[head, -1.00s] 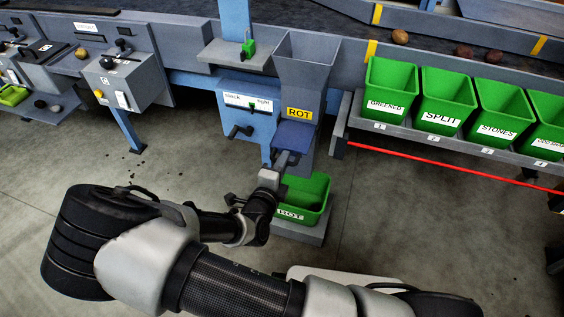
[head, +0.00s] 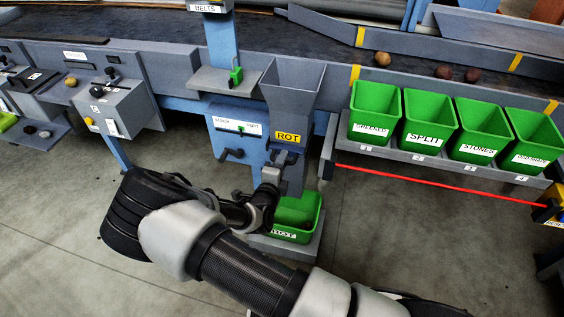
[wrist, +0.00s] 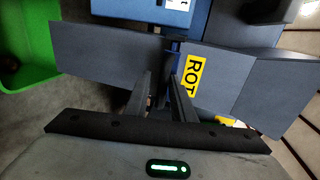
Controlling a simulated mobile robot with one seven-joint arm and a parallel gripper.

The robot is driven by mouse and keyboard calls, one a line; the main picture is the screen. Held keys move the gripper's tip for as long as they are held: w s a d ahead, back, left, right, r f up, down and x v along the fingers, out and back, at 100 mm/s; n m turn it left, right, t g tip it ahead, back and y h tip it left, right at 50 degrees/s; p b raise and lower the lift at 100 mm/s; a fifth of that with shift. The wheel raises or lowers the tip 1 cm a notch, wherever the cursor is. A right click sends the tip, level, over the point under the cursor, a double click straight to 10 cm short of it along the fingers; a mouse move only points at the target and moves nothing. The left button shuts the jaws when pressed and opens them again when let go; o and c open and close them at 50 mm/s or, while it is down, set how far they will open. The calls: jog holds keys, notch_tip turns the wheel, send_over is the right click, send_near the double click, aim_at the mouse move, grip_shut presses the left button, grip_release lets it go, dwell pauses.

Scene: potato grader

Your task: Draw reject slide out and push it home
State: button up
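The reject slide (head: 288,153) is the blue plate low on the grey chute labelled ROT (head: 295,85). In the head view only a narrow part of it shows at the chute front. My gripper (head: 274,172) is at the front of the chute, just below the slide. In the wrist view the two fingers of my gripper (wrist: 161,78) stand apart with a narrow gap, pointing at the chute front (wrist: 110,58). A thin blue edge shows by the fingertips. Whether the fingers hold the slide's handle is unclear.
A green ROT bin (head: 297,212) stands under the chute, close to my gripper. Several green bins (head: 428,125) sit on a shelf to the right, above a red line (head: 420,180). A blue control box (head: 236,128) is left of the chute. Floor in front is clear.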

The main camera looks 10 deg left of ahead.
jog(key=shift+w+r, duration=0.15)
jog(key=shift+r, duration=0.35)
jog(key=shift+s+r, duration=0.1)
jog(key=shift+s, duration=0.25)
jog(key=f+p+v, duration=0.1)
jog(key=p+v, duration=0.2)
jog(key=v, duration=1.4)
jog(key=shift+p, duration=0.3)
